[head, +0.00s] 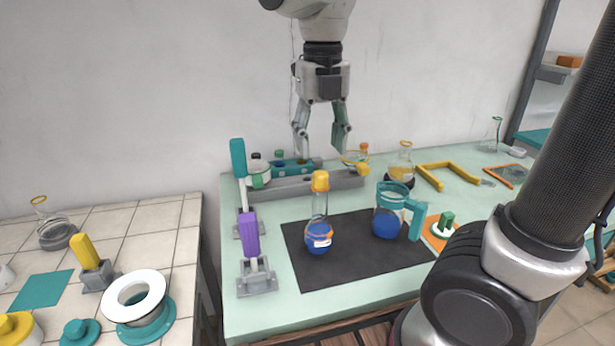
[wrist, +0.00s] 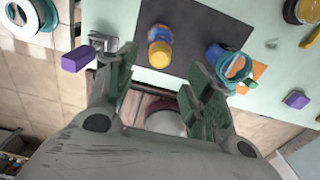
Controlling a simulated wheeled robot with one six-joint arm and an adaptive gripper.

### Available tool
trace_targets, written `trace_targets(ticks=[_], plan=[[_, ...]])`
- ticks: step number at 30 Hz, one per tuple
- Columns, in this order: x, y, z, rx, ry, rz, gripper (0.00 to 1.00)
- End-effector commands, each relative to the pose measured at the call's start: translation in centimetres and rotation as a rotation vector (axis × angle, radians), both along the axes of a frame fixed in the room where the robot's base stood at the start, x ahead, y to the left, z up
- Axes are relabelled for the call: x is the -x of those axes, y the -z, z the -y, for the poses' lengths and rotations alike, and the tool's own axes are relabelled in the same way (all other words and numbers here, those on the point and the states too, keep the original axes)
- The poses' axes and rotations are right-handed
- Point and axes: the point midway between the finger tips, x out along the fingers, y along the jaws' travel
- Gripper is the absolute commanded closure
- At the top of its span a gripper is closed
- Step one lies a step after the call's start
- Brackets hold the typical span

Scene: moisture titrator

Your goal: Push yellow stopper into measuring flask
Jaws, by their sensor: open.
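The yellow stopper (head: 320,181) sits upright on the neck of the measuring flask (head: 319,236), which holds blue liquid and stands on the black mat. How deep the stopper sits cannot be told. My gripper (head: 322,152) is open and empty, high above the back of the table and well above the stopper. In the wrist view its fingers (wrist: 158,100) are spread apart, with the flask beyond them.
A teal-handled beaker (head: 393,211) with blue liquid stands right of the flask on the black mat (head: 340,272). Two lever clamps, with purple (head: 249,234) and teal (head: 238,158) handles, stand left. A grey rail (head: 290,187) holding several items lies behind. The mat's front is clear.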

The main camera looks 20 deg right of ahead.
Motion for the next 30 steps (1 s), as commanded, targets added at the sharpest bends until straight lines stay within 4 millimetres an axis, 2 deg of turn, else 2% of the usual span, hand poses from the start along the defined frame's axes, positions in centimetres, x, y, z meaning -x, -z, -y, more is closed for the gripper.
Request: trace_targets(ticks=[7,21,25,30], plan=[[0.0,-0.9,0.0,0.000,0.000,0.001,0.48],[0.0,-1.4,0.0,0.000,0.000,0.000,0.48],[-0.1,-3.1,0.0,-0.001,0.000,0.002,0.48],[-0.1,-6.9,0.0,-0.002,0.000,0.003,0.48]])
